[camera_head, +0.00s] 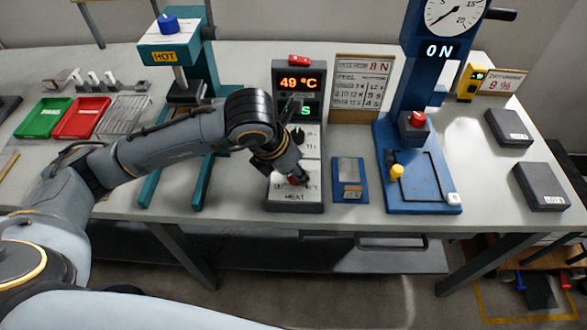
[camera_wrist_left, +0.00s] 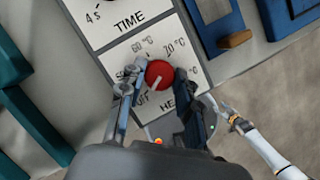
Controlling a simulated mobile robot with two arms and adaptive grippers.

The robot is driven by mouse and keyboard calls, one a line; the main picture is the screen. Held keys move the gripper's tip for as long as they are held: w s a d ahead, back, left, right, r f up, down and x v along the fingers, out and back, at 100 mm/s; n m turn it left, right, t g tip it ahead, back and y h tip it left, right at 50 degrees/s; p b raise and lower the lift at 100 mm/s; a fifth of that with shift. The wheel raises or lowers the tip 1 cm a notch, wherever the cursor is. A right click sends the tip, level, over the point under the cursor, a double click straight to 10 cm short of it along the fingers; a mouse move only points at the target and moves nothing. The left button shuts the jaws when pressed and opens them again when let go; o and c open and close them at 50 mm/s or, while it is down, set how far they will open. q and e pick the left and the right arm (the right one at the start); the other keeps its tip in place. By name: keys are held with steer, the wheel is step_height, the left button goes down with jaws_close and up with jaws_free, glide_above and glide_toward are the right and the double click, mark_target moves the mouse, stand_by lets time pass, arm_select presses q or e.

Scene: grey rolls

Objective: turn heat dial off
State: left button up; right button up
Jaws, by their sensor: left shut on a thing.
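The heat dial (camera_wrist_left: 160,72) is a round red knob on the white HEAT panel (camera_wrist_left: 172,47) in the left wrist view. Its pale pointer slants down-left, towards the partly hidden OFF label (camera_wrist_left: 142,99). My left gripper (camera_wrist_left: 154,86) has one finger on each side of the knob and is shut on it. In the head view, my left gripper (camera_head: 298,178) reaches down onto the HEAT panel and covers most of the dial. The display above (camera_head: 298,83) reads 49 °C in orange.
A TIME panel lies just above the HEAT panel. A blue block (camera_head: 349,180) sits close to its right, then a blue press (camera_head: 420,190) with a red button. A teal HOT press (camera_head: 170,50) stands to the left. The table's front edge is close below.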

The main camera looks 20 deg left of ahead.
arm_select(q)
steer(key=o, duration=1.1)
steer(key=shift+o, duration=0.2)
steer(key=v, duration=1.2)
steer(key=shift+a, duration=0.1)
